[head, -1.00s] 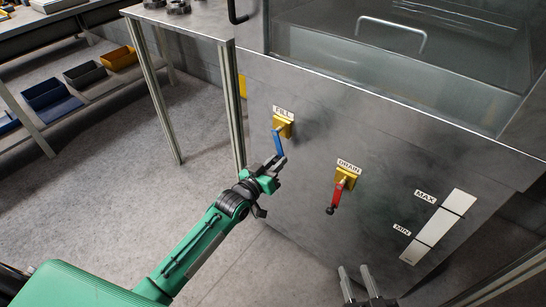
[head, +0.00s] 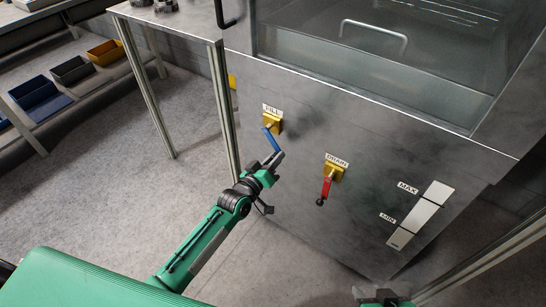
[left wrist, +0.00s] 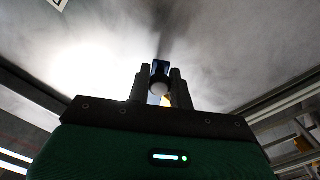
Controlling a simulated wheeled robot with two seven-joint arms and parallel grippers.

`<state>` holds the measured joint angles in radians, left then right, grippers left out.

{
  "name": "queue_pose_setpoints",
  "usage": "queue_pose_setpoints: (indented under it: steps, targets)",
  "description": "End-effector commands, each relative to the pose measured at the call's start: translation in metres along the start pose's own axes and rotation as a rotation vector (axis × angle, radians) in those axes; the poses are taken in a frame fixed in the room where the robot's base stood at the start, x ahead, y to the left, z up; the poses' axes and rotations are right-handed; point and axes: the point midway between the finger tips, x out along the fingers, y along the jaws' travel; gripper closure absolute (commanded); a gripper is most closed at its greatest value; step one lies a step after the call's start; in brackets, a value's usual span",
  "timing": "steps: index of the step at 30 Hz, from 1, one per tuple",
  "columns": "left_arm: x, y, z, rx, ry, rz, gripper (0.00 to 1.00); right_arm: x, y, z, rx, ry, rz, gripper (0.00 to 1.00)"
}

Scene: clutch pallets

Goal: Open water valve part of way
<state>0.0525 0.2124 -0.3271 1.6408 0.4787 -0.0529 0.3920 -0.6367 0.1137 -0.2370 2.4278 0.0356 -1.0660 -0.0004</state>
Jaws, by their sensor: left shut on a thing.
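The FILL water valve has a yellow body (head: 274,122) on the metal tank front and a blue lever handle (head: 271,139). The lever slants down to the right. My left gripper (head: 277,159) is shut on the lower end of this lever. In the left wrist view the blue lever (left wrist: 160,70) stands between the two dark fingers, its pale rounded end toward the camera. My right gripper (head: 372,295) is at the bottom edge of the head view, mostly cut off, away from the valves.
A DRAIN valve with a red lever (head: 326,187) hangs to the right of the FILL valve. A white MAX/MIN level gauge (head: 420,215) is further right. A metal table (head: 175,25) stands left of the tank. Bins (head: 70,72) sit on a shelf at far left.

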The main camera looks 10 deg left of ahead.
Motion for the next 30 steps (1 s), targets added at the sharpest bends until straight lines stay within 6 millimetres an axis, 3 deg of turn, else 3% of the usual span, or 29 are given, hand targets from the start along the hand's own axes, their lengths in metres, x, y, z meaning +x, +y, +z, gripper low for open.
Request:
queue_pose_setpoints:
  steps: [15,16,18,30]
  targets:
    - [0.0003,0.0014,-0.0008,-0.012,0.002,0.001,1.00,-0.0022,0.0028,0.0013,0.001,-0.019,0.007,0.64]
    - [0.0003,0.0015,-0.0008,-0.012,0.002,0.001,0.75,-0.0022,0.0028,0.0013,0.001,-0.019,0.007,0.64]
    - [0.0003,0.0014,-0.0007,-0.011,0.002,0.001,0.61,-0.0022,0.0028,0.0012,0.001,-0.019,0.007,0.64]
    - [-0.0051,0.0010,-0.0005,-0.011,0.001,0.000,0.59,-0.0030,0.0027,0.0015,0.002,-0.024,0.007,0.64]
